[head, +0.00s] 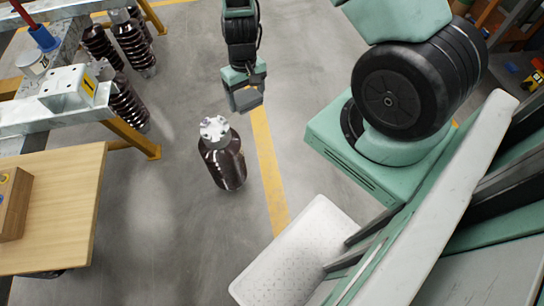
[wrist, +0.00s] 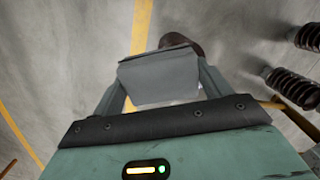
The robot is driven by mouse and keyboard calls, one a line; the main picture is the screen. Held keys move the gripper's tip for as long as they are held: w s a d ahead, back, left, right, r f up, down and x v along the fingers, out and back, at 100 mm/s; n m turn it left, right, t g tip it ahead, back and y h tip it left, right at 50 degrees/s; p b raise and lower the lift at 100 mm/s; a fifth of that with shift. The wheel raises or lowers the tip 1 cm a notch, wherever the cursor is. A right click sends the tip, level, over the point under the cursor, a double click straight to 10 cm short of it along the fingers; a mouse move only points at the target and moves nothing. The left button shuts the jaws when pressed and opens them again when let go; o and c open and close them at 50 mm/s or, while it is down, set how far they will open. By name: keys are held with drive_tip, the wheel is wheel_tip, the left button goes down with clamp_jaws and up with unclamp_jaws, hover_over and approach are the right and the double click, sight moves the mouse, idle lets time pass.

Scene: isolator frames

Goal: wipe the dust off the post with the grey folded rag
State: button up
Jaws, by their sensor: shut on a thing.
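A dark brown, glossy post (head: 224,165) with a pale metal cap (head: 214,130) stands on the floor in the head view. My gripper (head: 245,95) is above and slightly right of the cap, apart from it in the picture. In the wrist view my gripper (wrist: 160,82) is shut on the grey folded rag (wrist: 158,76), which spans between the fingers. Part of the brown post (wrist: 183,43) shows behind the rag, and the rag hides the rest. I cannot make out dust clearly on the post.
Several brown ribbed insulators (head: 132,42) stand by a grey metal frame (head: 60,115) with yellow legs at the left. A wooden table (head: 65,205) is at lower left. A yellow line (head: 268,165) crosses the floor. The floor around the post is clear.

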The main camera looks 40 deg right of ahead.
drive_tip(key=s+f+m+y+b, duration=0.2)
drive_tip(key=f+m+y+b, duration=0.25)
drive_tip(key=f+b, duration=0.95)
drive_tip(key=s+f+m+y+b, duration=0.1)
drive_tip(key=f+m+y+b, duration=0.35)
drive_tip(key=f+b, duration=1)
drive_tip(key=w+d+f+m+t+y+b, duration=0.3)
drive_tip(key=d+f+t+b, duration=0.25)
drive_tip(key=f+b, duration=0.35)
drive_tip(key=w+d+f+m+t+y+b, duration=0.2)
drive_tip(key=d+f+m+t+b, duration=0.15)
drive_tip(key=f+t+b, duration=0.5)
drive_tip(key=w+a+g+b, duration=0.1)
drive_tip(key=w+a+r+g+b, duration=0.2)
drive_tip(key=a+b, duration=0.1)
drive_tip(key=shift+w+a+n, duration=0.1)
drive_tip(key=shift+w+n, duration=0.05)
drive_tip(key=shift+n, duration=0.1)
drive_tip(key=shift+p+x, duration=0.45)
drive_tip(key=shift+x, duration=0.45)
wheel_tip(320, 180, up, 4)
drive_tip(key=p, duration=0.4)
drive_tip(key=shift+f+p, duration=0.2)
drive_tip(key=shift+p, duration=0.1)
